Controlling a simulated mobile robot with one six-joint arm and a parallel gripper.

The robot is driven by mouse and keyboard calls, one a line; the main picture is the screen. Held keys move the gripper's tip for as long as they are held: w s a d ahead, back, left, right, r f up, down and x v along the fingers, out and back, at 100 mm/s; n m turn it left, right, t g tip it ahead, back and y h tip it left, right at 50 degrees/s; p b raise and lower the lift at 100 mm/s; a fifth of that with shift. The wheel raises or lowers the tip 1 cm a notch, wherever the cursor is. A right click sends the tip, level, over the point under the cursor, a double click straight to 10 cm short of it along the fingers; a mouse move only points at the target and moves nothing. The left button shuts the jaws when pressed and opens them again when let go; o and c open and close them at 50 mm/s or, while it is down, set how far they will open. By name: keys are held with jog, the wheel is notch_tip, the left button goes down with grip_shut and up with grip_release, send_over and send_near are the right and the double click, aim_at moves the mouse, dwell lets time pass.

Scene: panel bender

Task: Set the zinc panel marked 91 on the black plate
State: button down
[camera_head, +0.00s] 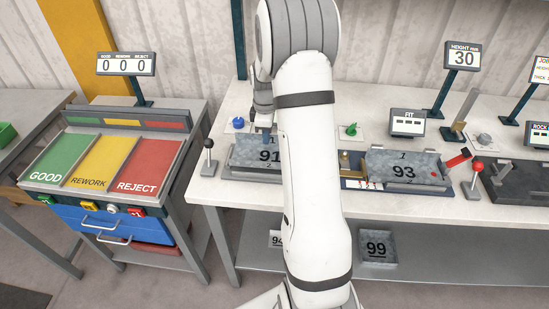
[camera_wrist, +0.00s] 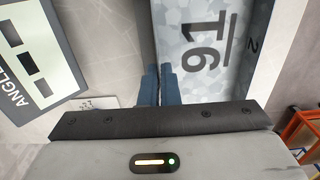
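The zinc panel marked 91 (camera_head: 268,156) is a grey metal tray-like piece in the left station on the white bench. It also fills the upper middle of the wrist view (camera_wrist: 205,80), its number turned sideways. My gripper (camera_head: 265,130) points down at the panel's back edge. In the wrist view its two blue fingers (camera_wrist: 157,84) are close together with the panel's upright edge between them. A black plate (camera_head: 522,182) lies at the right end of the bench. My white arm hides the right part of panel 91.
A second panel marked 93 (camera_head: 404,168) sits in the middle station, beside a red-handled lever (camera_head: 458,159). A black-knobbed lever (camera_head: 209,158) stands left of panel 91. A panel marked 99 (camera_head: 376,248) lies on the lower shelf. The sorting stand (camera_head: 102,160) is at left.

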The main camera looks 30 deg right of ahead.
jog(key=shift+r+p, duration=1.4)
jog(key=shift+r, duration=1.15)
